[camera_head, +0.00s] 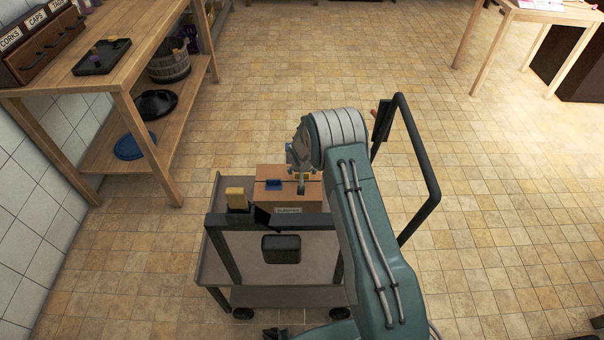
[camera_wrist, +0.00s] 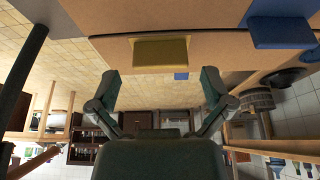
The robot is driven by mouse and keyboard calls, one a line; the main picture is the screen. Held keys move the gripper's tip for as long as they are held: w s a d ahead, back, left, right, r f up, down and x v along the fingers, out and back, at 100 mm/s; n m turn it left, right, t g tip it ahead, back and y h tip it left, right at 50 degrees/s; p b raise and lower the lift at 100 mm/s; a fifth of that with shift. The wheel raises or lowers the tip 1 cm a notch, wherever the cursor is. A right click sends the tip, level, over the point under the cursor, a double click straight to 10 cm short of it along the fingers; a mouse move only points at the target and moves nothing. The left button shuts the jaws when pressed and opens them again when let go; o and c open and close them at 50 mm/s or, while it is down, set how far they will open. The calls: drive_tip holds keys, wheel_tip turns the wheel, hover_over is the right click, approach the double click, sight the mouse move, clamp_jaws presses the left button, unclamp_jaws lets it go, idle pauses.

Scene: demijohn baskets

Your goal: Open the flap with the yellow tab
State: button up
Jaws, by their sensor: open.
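A cardboard box (camera_head: 268,197) with a label on its front stands on a grey cart. A blue tab (camera_head: 274,184) is on its top, left of my gripper (camera_head: 301,185). In the wrist view the box's top (camera_wrist: 200,20) fills the upper part, with the yellow tab (camera_wrist: 160,52) near the middle and a blue tab (camera_wrist: 282,30) at the right. The flap at the yellow tab looks closed. My gripper (camera_wrist: 161,84) is open and empty, its fingers apart on either side below the yellow tab in the picture. I see no contact with the tab.
The cart (camera_head: 210,260) has a dark handle frame and carries a small yellow block (camera_head: 236,196) left of the box. A wooden workbench (camera_head: 130,85) with a dark tray (camera_head: 102,57) stands at the left. Another table (camera_head: 545,14) is at the far right. Open tiled floor lies between.

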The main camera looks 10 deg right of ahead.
drive_tip(key=shift+x, duration=1.05)
drive_tip(key=c, duration=1.2)
drive_tip(key=shift+c, duration=0.2)
drive_tip(key=shift+a, duration=0.15)
